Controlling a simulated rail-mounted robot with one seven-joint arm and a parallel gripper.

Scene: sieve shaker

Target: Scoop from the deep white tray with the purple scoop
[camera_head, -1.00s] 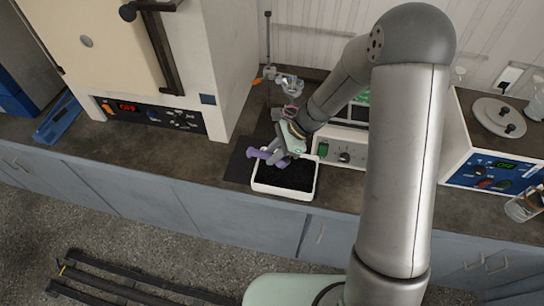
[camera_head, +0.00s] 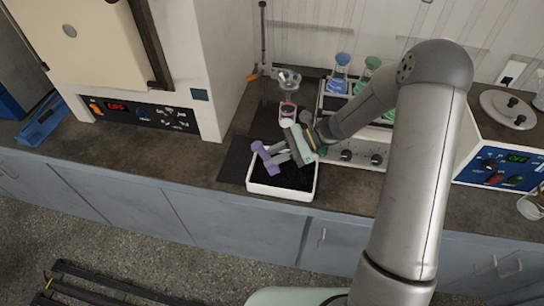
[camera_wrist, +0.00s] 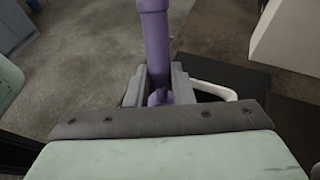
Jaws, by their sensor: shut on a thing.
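The deep white tray (camera_head: 280,194) stands near the counter's front edge, filled with dark granular material (camera_head: 292,178). My gripper (camera_head: 278,157) is over the tray's back left part, shut on the purple scoop (camera_head: 262,149). The scoop is tilted over the tray's left side. In the wrist view, the scoop's purple handle (camera_wrist: 155,40) rises between my grey fingers (camera_wrist: 158,86), and part of the tray's white rim (camera_wrist: 216,90) shows behind them. The scoop's bowl is largely hidden, and I cannot tell whether it touches the material or holds any.
A dark mat (camera_head: 236,160) lies left of the tray. Behind my gripper stand a clear funnel (camera_head: 289,79) on a stand and a rack with blue (camera_head: 341,68) and green flasks. A large oven (camera_head: 150,75) stands left, a hotplate device (camera_head: 500,165) right. The front left counter is clear.

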